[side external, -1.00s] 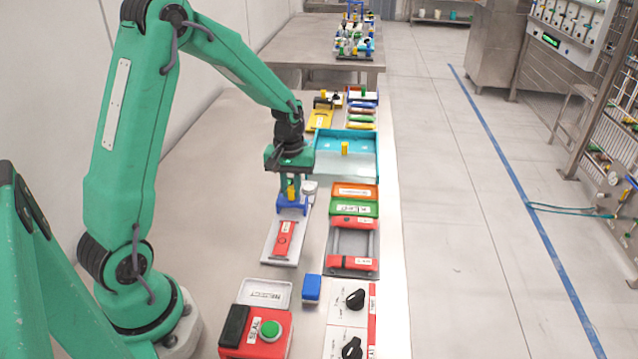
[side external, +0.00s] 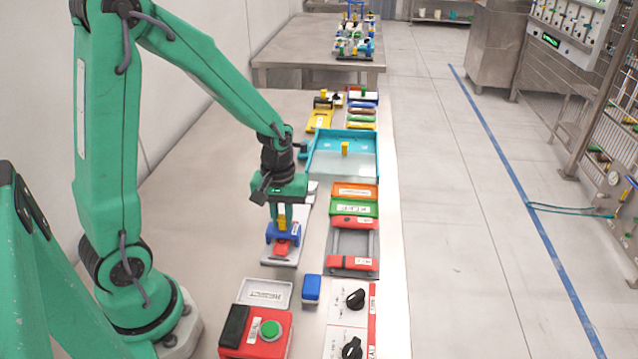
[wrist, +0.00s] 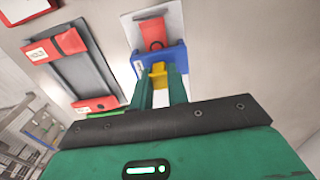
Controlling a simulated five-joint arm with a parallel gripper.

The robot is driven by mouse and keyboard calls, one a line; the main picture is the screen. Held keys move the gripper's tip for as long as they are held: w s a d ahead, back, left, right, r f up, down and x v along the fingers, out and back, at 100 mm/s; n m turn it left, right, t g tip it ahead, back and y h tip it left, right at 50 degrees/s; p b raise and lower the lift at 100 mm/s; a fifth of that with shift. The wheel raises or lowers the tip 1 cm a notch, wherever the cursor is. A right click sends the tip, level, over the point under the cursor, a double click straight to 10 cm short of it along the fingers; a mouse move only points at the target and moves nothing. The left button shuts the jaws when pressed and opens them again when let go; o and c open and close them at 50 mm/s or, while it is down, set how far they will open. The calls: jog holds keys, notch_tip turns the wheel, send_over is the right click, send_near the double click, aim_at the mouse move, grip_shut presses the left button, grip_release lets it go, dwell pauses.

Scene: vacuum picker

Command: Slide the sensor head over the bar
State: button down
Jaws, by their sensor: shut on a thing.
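The sensor head, a blue bracket (side external: 289,238) with a yellow grip (side external: 282,214), is held between the fingers of my gripper (side external: 282,218). It also shows in the wrist view (wrist: 174,56), with the yellow grip (wrist: 158,72) between the green fingers. The bar, a red strip (side external: 281,248), lies on a pale plate (side external: 268,262). The head covers part of the bar; its near end shows beyond the blue. In the wrist view the red bar (wrist: 152,32) sticks out past the head. I cannot tell whether the head straddles the bar or hovers over it.
A grey frame with red ends (side external: 351,248) and a row of green and orange blocks (side external: 355,191) stand at the right. A teal tray (side external: 312,152) is behind. A red box with a green button (side external: 257,335) and a blue block (side external: 311,289) are nearer.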

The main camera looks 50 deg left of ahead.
aim_at(282, 220)
jog(key=shift+s+d, duration=0.15)
jog(key=shift+d, duration=0.05)
jog(key=c, duration=1.4)
grip_release()
jog(key=shift+o, duration=0.2)
jog(key=shift+r, duration=0.15)
jog(key=shift+r, duration=3.8)
jog(key=shift+r, duration=0.15)
